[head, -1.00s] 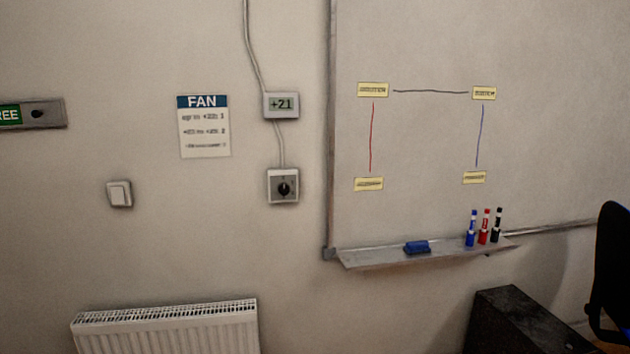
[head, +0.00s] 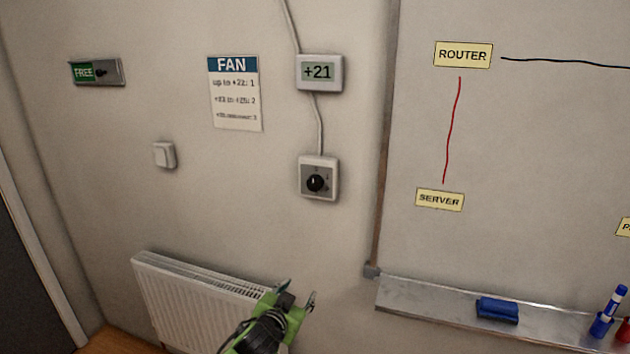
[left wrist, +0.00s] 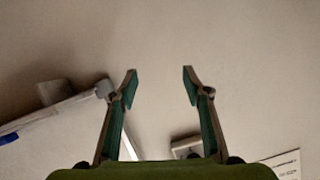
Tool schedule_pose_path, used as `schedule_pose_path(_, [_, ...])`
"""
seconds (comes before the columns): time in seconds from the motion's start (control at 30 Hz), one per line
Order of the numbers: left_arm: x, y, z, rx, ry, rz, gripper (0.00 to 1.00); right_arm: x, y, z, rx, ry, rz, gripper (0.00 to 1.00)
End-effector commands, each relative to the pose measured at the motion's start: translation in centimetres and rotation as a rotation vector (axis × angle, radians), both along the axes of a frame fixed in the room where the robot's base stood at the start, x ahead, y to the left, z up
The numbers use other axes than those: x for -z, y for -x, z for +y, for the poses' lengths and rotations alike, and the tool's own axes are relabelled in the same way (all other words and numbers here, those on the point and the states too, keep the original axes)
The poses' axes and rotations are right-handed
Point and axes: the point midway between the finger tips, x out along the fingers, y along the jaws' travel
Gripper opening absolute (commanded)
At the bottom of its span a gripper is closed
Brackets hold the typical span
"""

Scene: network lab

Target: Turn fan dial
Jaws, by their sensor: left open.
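The fan dial (head: 316,183) is a black round knob on a small grey-white wall box, below the display (head: 319,72) that reads +21. A FAN notice (head: 236,95) to their left reads "up to +22: 1", then "+23 to +25: 2"; its last line is blurred. My left gripper (head: 298,297) is open and empty, low in front of the radiator and below the dial. In the left wrist view its two fingers (left wrist: 159,88) stand apart against bare wall. The dial box (left wrist: 187,147) shows there partly, behind the right finger. My right gripper is out of view.
A white radiator (head: 195,300) is below. A whiteboard (head: 530,150) with its tray (head: 440,304), a blue eraser (head: 497,309) and markers is on the right. A light switch (head: 165,154) and a FREE sign (head: 97,72) are on the left. Wall around the dial is clear.

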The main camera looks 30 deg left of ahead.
Motion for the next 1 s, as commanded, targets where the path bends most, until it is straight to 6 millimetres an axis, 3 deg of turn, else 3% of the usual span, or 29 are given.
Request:
schedule_pose_path(0.03, [-6.0, -0.3, -0.2, 0.001, -0.017, -0.083, 0.44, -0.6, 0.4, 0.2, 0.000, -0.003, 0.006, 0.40])
schedule_pose_path(0.1, [-12.3, -0.1, -0.6, -0.003, -0.027, -0.179, 0.44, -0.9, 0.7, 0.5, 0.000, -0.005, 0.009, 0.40])
schedule_pose_path(0.2, [-18.9, 1.0, -1.3, -0.003, -0.037, -0.282, 0.44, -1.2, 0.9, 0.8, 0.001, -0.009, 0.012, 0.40])
schedule_pose_path(0.3, [-22.8, 2.0, -1.8, -0.002, -0.040, -0.348, 0.44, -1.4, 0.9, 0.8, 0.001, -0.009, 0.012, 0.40])
schedule_pose_path(0.4, [-24.6, 2.4, -2.1, -0.001, -0.042, -0.378, 0.44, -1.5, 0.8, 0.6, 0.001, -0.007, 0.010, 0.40])
schedule_pose_path(0.57, [-25.0, 1.0, -1.6, -0.002, -0.042, -0.384, 0.44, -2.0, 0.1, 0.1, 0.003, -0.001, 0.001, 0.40])
schedule_pose_path(1.0, [-25.1, -7.2, 0.9, -0.002, -0.042, -0.384, 0.44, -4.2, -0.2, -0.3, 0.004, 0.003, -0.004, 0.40])
